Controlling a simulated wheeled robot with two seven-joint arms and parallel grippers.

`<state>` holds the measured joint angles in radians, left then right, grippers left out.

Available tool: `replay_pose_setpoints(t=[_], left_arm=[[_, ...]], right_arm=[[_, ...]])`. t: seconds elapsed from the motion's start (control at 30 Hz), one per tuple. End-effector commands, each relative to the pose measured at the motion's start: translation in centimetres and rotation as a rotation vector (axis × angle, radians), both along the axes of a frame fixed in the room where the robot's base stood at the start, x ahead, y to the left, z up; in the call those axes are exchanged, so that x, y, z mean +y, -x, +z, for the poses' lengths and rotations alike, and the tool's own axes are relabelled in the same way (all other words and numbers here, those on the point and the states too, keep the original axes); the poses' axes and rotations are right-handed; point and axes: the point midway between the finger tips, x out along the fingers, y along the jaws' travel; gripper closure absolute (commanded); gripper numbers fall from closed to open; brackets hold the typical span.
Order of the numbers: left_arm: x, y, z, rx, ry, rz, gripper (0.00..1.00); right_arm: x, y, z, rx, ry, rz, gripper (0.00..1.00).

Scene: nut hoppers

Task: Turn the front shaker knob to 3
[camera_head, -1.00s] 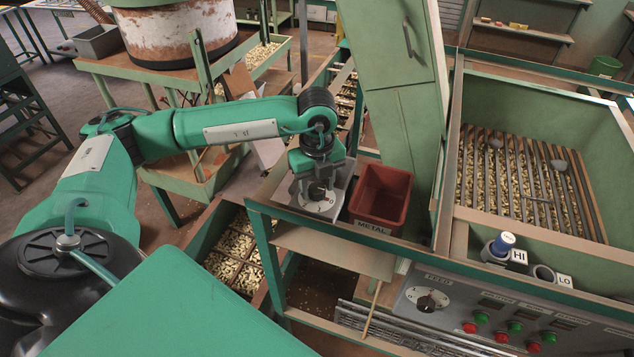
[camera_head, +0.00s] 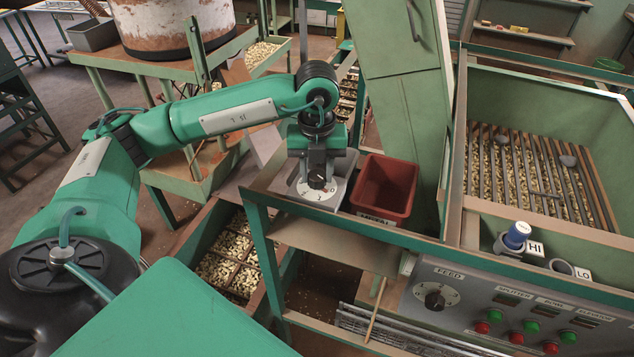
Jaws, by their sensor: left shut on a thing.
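A black knob (camera_head: 317,181) sits on a pale round dial (camera_head: 318,192) on a grey box at the table's left corner. My left gripper (camera_head: 317,172) points down over it and is shut on the knob. The gripper hides part of the dial, and its numbers are too small to read for certain. Another black knob (camera_head: 435,300) sits on the panel marked FEED at the front right, apart from my gripper. My right gripper is not in view.
A red-brown bin (camera_head: 385,190) stands just right of the dial. A tall green cabinet (camera_head: 402,110) rises behind it. The control panel (camera_head: 470,310) has red and green buttons. A blue-capped item (camera_head: 517,235) stands in the holder marked HI. Nut trays (camera_head: 232,262) lie below left.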

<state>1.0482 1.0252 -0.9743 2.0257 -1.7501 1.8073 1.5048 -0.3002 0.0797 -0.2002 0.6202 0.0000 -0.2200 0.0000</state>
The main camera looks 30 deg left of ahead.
Motion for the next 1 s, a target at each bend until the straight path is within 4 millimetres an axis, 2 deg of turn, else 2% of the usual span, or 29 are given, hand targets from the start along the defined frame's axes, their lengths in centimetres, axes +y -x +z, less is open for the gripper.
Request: replay_pose_setpoints(t=[0.03, 0.5, 0.7, 1.0], left_arm=[[0.0, -0.1, -0.7, -0.005, 0.002, -0.045, 0.88], [0.0, -0.1, -0.5, -0.006, 0.0, -0.491, 0.88], [0.1, -0.1, -0.3, -0.005, -0.001, -0.681, 0.88], [0.1, -0.1, -0.1, -0.004, -0.001, -0.964, 0.88]], right_arm=[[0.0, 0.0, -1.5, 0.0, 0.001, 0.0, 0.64], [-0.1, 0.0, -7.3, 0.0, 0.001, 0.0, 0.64], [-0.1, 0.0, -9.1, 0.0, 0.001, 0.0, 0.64], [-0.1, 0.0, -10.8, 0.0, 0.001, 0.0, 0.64]])
